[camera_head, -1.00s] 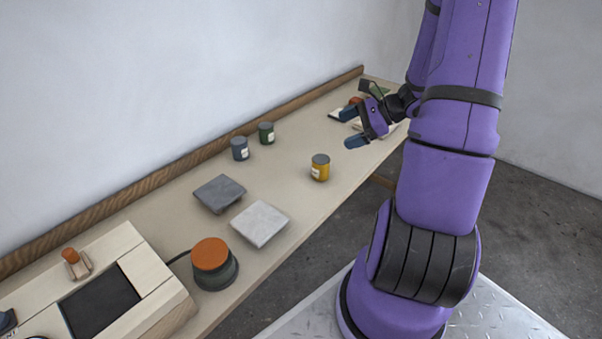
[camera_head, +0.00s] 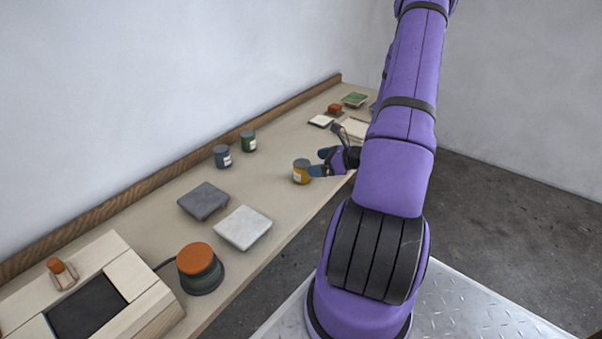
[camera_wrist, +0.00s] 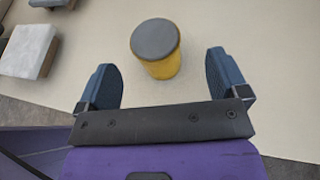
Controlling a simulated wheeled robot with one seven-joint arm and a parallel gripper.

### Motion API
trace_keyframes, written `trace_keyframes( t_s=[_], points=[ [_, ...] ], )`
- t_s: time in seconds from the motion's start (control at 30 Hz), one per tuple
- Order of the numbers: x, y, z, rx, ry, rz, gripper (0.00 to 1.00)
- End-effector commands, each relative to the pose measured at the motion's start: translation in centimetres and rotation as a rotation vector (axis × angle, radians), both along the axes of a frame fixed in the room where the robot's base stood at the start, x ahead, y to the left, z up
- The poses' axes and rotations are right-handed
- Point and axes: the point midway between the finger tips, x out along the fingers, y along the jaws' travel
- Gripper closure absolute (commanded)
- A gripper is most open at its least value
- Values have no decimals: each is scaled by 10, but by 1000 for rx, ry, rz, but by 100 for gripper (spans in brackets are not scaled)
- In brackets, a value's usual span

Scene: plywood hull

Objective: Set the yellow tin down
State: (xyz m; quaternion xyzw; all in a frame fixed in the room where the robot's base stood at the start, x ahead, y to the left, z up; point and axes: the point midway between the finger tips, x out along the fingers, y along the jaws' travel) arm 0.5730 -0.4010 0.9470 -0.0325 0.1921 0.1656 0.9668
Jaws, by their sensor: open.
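The yellow tin (camera_head: 300,175) with a grey lid stands upright on the workbench. In the wrist view my gripper (camera_wrist: 165,72) is open, with a blue finger on each side and nothing held. In the head view one finger partly overlaps the tin's edge; I cannot tell whether it touches.
On the bench (camera_head: 160,198) stand a blue-grey tin (camera_head: 222,157) and a green tin (camera_head: 248,141) near the wall. A dark slab (camera_head: 203,200), a pale slab (camera_head: 243,228) and an orange-topped round object (camera_head: 199,268) lie nearer. Bare bench surrounds the yellow tin.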

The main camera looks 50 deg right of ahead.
Motion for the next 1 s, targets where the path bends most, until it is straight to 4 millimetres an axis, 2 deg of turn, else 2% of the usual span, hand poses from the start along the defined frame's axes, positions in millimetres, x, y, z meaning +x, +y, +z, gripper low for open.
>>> trace_keyframes(
  t_s=[0.17, 0.5, 0.8, 1.0],
  points=[
    [10, 5, -3, 0, 0, 2, 7],
    [46, 23, -14, 0, 0, 3, 7],
    [49, 23, -16, -1, 1, 1, 7],
    [49, 23, -16, -1, 1, 1, 53]
  ],
)
